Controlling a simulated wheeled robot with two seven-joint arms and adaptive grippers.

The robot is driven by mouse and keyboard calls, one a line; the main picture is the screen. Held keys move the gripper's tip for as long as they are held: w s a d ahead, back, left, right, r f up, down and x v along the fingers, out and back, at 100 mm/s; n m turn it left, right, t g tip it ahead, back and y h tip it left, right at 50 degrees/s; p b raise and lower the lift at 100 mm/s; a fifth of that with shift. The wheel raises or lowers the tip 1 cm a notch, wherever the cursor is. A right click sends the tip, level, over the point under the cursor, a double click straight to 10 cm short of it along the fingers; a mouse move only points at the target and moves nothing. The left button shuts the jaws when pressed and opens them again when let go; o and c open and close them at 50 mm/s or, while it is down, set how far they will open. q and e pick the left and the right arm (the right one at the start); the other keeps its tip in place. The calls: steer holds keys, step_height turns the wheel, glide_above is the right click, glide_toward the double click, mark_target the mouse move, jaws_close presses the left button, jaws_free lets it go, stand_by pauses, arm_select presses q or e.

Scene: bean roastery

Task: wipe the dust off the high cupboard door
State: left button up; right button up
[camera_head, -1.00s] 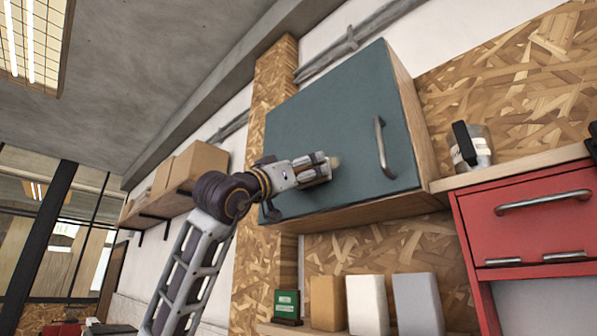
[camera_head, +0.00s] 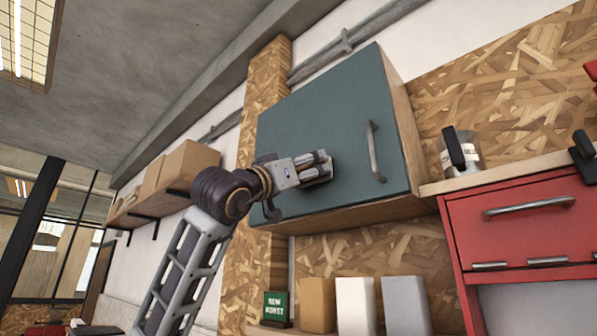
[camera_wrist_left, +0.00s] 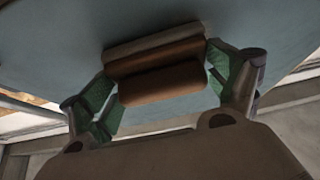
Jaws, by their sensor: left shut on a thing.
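The high cupboard door (camera_head: 300,125) is a flat blue-green panel, shut, with a vertical metal handle (camera_head: 375,150) near its right edge. It fills the background of the left wrist view (camera_wrist_left: 60,45). I cannot make out dust on it. My left gripper (camera_head: 328,168) is in front of the door's lower middle, left of the handle. In the left wrist view its green-padded fingers are shut on a brown layered block (camera_wrist_left: 165,82), which lies close to the door; I cannot tell whether it touches. The fingers hide the block in the head view. My right gripper is not in view.
A wooden shelf with boxes (camera_head: 185,165) is on the left wall. Below the cupboard stand several bags (camera_head: 355,305) and a small green sign (camera_head: 277,308).

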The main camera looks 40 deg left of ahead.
mark_target(324, 162)
arm_select(q)
steer(key=shift+d, duration=0.7)
steer(key=shift+d, duration=0.1)
steer(key=shift+s+d, duration=0.15)
steer(key=shift+d, duration=1.55)
steer(key=shift+a, duration=0.15)
steer(key=shift+a, duration=1.7)
steer(key=shift+a, duration=0.1)
steer(key=shift+w+a, duration=0.15)
steer(key=shift+a, duration=0.7)
steer(key=shift+w+a, duration=0.15)
steer(key=shift+a, duration=0.7)
steer(key=shift+a, duration=0.1)
